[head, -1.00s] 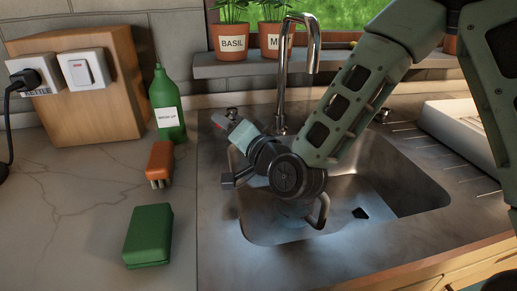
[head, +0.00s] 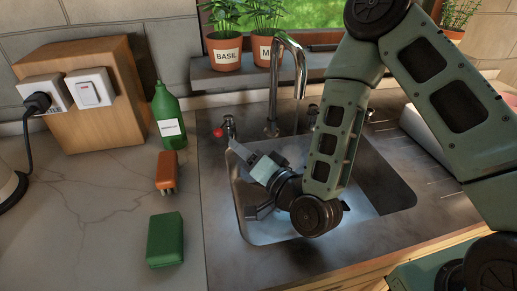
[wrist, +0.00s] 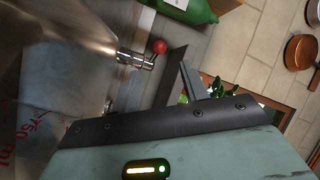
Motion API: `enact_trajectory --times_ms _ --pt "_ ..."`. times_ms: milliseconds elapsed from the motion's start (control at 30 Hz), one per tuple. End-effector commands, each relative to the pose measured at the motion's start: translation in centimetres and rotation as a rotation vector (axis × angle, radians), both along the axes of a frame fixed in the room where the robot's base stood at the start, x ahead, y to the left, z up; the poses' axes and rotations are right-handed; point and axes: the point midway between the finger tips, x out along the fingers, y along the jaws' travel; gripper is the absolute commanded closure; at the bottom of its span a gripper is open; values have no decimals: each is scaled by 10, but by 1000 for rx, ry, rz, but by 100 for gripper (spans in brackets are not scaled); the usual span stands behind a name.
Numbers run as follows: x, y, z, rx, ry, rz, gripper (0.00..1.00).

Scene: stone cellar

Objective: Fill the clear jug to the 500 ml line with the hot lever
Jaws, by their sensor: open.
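The hot lever (head: 218,132) has a red knob and stands left of the chrome tap (head: 287,72). The clear jug (wrist: 28,140) shows only in part at the lower left of the wrist view, with red markings. In the head view my arm hides most of the sink's middle. I cannot read the water level.
The sink (head: 400,195) lies under my arm. Left of it are a green bottle (head: 168,118), an orange brush (head: 166,172) and a green sponge (head: 165,240). A wooden block (head: 100,60) carries a socket and switch. Potted herbs (head: 226,52) stand on the back ledge.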

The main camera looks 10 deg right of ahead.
Motion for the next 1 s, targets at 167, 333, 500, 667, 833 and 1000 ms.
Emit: enact_trajectory --times_ms 167,333,500,667,833,1000 --pt "-9 -3 5 -4 4 1 55" --pt "-18 -7 5 -5 4 5 55" --pt "-29 -14 -9 -15 23 9 55" --pt "-37 -17 -7 -14 20 9 55" --pt "-41 -20 -3 -6 7 5 55" --pt "-42 -21 -1 -5 0 2 55"
